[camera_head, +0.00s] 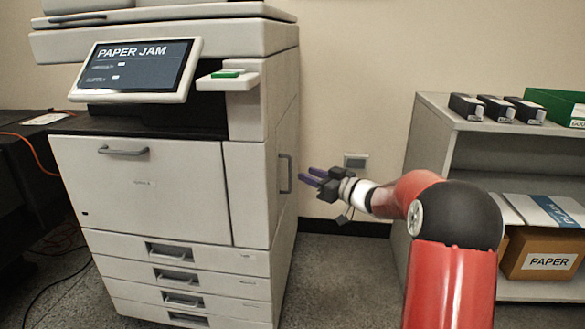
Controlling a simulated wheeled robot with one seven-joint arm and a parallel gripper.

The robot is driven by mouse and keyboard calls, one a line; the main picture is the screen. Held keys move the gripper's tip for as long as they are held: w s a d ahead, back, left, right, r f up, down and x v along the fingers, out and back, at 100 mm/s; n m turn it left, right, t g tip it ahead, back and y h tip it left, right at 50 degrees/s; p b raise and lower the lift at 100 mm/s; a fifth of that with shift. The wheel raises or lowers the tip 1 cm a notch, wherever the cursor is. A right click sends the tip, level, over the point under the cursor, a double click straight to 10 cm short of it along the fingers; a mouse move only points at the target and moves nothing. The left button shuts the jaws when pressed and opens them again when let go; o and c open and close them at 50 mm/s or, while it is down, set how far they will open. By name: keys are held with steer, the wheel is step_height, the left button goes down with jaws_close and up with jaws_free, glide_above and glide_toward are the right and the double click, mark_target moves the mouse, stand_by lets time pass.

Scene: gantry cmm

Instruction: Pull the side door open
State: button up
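The side door (284,150) is the pale right flank of a large copier. It looks shut against the body. Its dark upright handle (286,173) sits near the middle of that side. My gripper (307,178) reaches in from the right, its two purple fingers pointing left toward the handle. A visible gap separates the fingers, with nothing between them. The fingertips appear close to the handle, just right of it; I cannot tell whether they touch it. My red and black arm covers the floor and part of the shelf at the lower right.
The copier's screen (139,66) reads PAPER JAM. A grey shelf unit (440,107) stands at right, with dark boxes and a green bin (558,104) on top and a PAPER carton (543,254) inside. Floor between copier and shelf is clear. A dark table with cables stands at left.

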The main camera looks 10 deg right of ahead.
steer(key=x, duration=0.6)
steer(key=shift+w+a, duration=0.2)
steer(key=shift+a, duration=0.05)
jaws_close()
